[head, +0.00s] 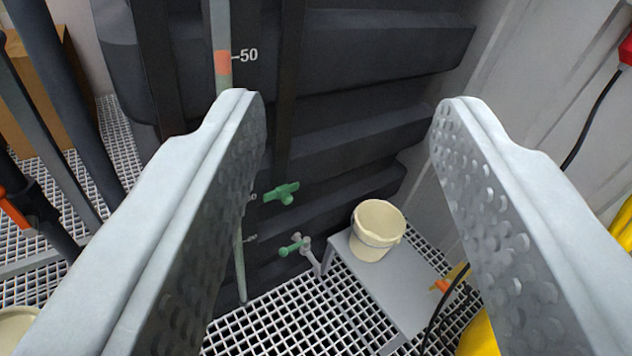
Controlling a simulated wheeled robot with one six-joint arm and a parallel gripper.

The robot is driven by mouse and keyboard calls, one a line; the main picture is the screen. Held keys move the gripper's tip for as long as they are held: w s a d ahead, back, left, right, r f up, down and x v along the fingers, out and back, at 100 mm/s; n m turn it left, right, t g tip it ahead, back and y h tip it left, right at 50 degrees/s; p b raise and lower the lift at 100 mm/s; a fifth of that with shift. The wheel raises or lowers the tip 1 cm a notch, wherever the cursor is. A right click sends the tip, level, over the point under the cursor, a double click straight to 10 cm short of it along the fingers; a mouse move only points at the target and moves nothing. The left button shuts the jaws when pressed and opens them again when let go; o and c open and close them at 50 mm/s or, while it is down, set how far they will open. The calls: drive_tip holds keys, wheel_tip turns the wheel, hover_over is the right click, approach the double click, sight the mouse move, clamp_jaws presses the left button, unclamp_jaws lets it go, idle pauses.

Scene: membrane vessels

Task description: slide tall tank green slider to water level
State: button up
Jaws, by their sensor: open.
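The tall tank (360,50) is dark grey and ribbed, and fills the upper middle beyond my fingers. A pale upright gauge tube (219,20) runs down its front, with an orange-red band (222,62) beside the "50" mark. A green T-shaped piece (282,194) shows low in front of the tank, right of the tube; I cannot tell whether it is the slider or a handle. My left finger hides part of the tube. No water level can be made out. My gripper (350,100) is open and empty, its fingers wide apart.
A green-handled tap (293,246) sits low on the tank. A cream bucket (377,230) stands on a grey platform (400,285) above the grating floor (285,325). Pipes stand at left; a black cable and yellow objects are at right.

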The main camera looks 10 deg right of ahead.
drive_tip(key=w+d+f+n+y, duration=0.2)
drive_tip(key=w+d+f+n, duration=0.1)
drive_tip(key=w+f, duration=0.7)
drive_tip(key=w+d+f+n+y, duration=0.2)
drive_tip(key=w+f, duration=0.6)
drive_tip(key=w, duration=0.5)
drive_tip(key=n+g+y, duration=0.3)
drive_tip(key=y, duration=0.5)
approach(289, 201)
drive_tip(key=x, duration=1)
drive_tip(key=shift+w+a, duration=0.25)
drive_tip(key=shift+c, duration=0.3)
